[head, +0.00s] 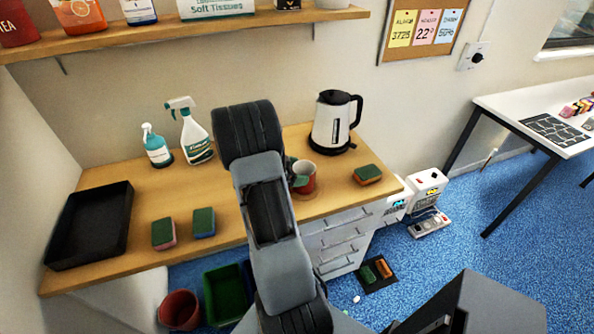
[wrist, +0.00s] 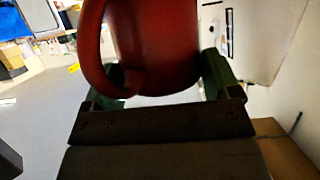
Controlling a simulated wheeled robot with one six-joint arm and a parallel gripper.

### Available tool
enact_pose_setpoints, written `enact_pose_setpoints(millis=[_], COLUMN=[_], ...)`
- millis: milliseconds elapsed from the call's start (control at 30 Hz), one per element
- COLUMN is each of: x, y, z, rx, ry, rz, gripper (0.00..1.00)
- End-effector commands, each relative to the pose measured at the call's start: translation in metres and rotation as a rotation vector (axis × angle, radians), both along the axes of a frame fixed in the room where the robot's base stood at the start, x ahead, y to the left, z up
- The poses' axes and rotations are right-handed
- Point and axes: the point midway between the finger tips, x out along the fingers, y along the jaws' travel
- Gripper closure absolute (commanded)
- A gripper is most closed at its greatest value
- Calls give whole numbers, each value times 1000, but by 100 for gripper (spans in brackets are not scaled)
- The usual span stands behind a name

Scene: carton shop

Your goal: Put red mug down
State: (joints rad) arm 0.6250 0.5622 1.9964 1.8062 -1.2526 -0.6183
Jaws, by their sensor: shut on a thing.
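The red mug (head: 308,176) is at the right part of the wooden counter in the head view, just in front of the kettle. My gripper (head: 293,171) is shut on it, and my arm hides part of the mug's left side. In the wrist view the mug (wrist: 155,45) fills the top middle between the two green fingers of my gripper (wrist: 165,80), with its handle at the left. A round brown coaster-like patch (head: 309,195) shows under the mug. I cannot tell whether the mug touches it.
The white kettle (head: 333,122) stands behind the mug and a green-topped sponge (head: 367,174) lies to its right. Two more sponges, two spray bottles and a black tray (head: 91,222) are on the left. The counter's front edge (head: 335,212) is close.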

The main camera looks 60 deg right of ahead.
Motion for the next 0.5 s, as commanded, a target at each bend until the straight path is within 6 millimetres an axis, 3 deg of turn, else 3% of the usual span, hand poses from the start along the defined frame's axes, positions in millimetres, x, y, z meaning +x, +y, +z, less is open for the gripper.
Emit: enact_pose_setpoints(millis=[333,367,500], x=[0,0,0], y=[0,0,0], z=[-3,-4,-3], rx=[-1,0,0], ry=[0,0,0], rz=[1,1,1], gripper=[50,16,3])
